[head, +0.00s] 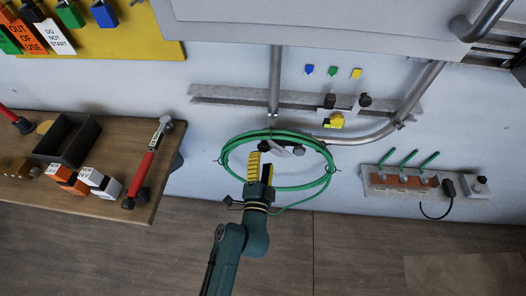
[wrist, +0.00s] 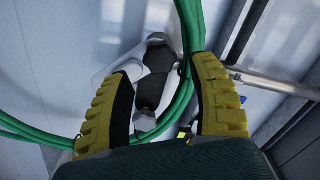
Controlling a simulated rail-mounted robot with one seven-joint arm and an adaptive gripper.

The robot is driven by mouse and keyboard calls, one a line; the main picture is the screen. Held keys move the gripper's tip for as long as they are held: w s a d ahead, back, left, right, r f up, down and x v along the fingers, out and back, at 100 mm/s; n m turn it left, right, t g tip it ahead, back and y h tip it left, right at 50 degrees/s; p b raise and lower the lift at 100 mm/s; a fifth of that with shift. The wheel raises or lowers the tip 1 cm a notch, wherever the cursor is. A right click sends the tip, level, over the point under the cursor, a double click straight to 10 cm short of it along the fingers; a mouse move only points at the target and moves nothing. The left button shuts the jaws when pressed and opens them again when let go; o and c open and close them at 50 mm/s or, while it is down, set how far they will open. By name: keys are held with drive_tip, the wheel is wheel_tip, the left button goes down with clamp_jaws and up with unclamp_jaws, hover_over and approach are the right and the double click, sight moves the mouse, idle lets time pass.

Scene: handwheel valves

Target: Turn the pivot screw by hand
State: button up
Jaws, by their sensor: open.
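My gripper (head: 260,164) points at the wall, open, with yellow ribbed fingers. In the wrist view my gripper (wrist: 164,70) has its fingers on either side of a dark knob (wrist: 151,93) on a pale plate (wrist: 107,82). I see no clear contact. A second dark rounded knob (wrist: 160,55) sits just beyond it, and a grey round part (wrist: 145,122) shows on the near side. I cannot tell which of these is the pivot screw. In the head view the pale plate (head: 281,152) is partly hidden behind my fingers, with a dark knob (head: 299,152) at its right.
A coiled green hose (head: 333,165) hangs around the plate and passes close to my fingers. A metal pipe (head: 274,80) runs down above it. A yellow part (head: 336,120) sits at upper right.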

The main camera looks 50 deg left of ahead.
sight(263, 150)
drive_tip(key=shift+x, duration=2.05)
drive_tip(key=shift+w, duration=0.1)
drive_tip(key=shift+c, duration=0.4)
drive_tip(key=c, duration=0.8)
